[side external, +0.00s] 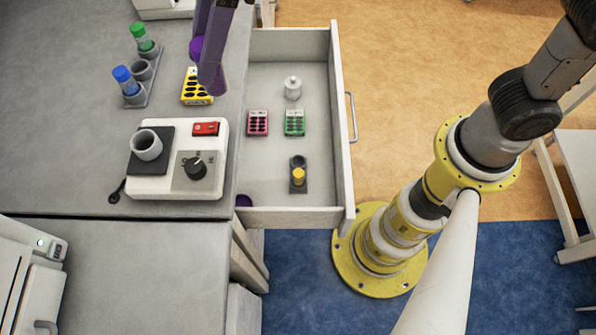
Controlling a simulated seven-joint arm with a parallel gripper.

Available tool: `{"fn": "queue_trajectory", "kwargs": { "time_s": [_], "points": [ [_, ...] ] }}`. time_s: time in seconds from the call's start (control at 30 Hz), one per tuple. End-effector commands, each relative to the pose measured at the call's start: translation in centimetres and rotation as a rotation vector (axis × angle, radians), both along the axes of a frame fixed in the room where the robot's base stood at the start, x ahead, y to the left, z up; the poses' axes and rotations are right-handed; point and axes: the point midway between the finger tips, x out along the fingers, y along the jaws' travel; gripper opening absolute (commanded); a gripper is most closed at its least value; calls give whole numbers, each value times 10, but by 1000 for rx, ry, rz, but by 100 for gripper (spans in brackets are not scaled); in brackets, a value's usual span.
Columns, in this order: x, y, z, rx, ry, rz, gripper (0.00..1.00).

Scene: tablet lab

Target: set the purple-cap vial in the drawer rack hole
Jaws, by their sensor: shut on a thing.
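My gripper (211,80) comes in from the top, over the counter just left of the open drawer (337,130). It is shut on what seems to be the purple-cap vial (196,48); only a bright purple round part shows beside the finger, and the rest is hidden. A small dark rack (299,187) stands in the drawer's near part. A yellow-cap vial (298,175) sits in its near hole, and its far hole (298,161) looks empty. My gripper is well above and left of the rack, apart from it.
The drawer also holds a white jar (292,88), a pink pack (258,122), a green pack (295,122) and a purple item (244,200) in one corner. On the counter are a yellow pack (196,88), a white device (176,185) and a rack (140,90) with green- and blue-cap vials.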

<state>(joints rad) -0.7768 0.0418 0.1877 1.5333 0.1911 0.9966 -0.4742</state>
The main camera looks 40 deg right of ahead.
Motion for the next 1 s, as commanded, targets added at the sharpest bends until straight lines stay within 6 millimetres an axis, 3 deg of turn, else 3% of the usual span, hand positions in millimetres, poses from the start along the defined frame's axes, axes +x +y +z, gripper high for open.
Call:
{"fn": "queue_trajectory", "kwargs": {
  "time_s": [0.27, 0.47, 0.7, 1.0],
  "points": [
    [1, -1, -1, 0, 0, -3, 0],
    [24, -26, -20, 0, 5, -84, 0],
    [73, -94, -80, 8, 13, -309, 0],
    [105, -194, -164, 15, 16, -625, 0]
  ]
}}
